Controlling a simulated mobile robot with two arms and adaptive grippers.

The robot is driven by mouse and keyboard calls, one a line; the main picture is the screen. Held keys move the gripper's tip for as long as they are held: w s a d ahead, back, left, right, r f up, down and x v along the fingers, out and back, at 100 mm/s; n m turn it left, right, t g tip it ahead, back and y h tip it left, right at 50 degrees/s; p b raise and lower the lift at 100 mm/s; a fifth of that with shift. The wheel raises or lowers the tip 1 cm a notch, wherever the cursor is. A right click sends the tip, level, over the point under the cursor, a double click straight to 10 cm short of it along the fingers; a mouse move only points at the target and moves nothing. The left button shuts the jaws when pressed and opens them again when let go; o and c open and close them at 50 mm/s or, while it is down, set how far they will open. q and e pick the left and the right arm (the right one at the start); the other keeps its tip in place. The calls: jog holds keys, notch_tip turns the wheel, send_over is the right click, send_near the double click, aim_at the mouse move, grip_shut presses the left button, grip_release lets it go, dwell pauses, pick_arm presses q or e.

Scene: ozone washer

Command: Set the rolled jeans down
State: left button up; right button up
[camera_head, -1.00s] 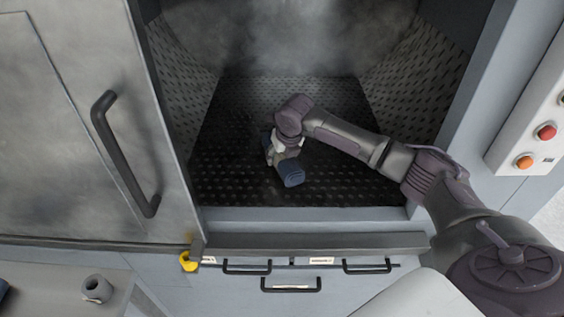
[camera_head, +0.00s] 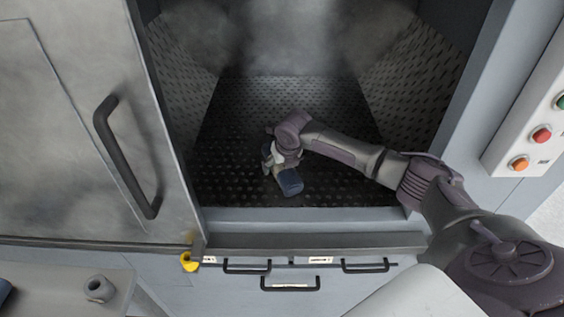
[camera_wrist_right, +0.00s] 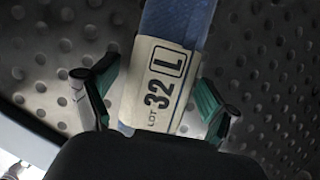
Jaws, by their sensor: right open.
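The rolled jeans (camera_head: 290,182) are a dark blue roll at the washer's perforated black floor (camera_head: 235,190), near the front of the chamber. In the right wrist view the blue roll (camera_wrist_right: 180,20) wears a cream label band (camera_wrist_right: 158,90) reading "LOT 32 L". My right gripper (camera_head: 272,160) is low in the chamber at the roll's left end. Whether the roll rests fully on the floor is hard to tell. My left gripper is not in view.
A sliding door with a black handle (camera_head: 125,155) stands at the left. The front sill (camera_head: 310,243) and drawer handles lie below the opening. A button panel (camera_head: 530,140) is at the right. A grey cup-like object (camera_head: 99,288) stands on a surface at lower left.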

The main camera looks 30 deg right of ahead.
jog(key=b+v, duration=0.2)
jog(key=v, duration=1)
jog(key=shift+f, duration=0.15)
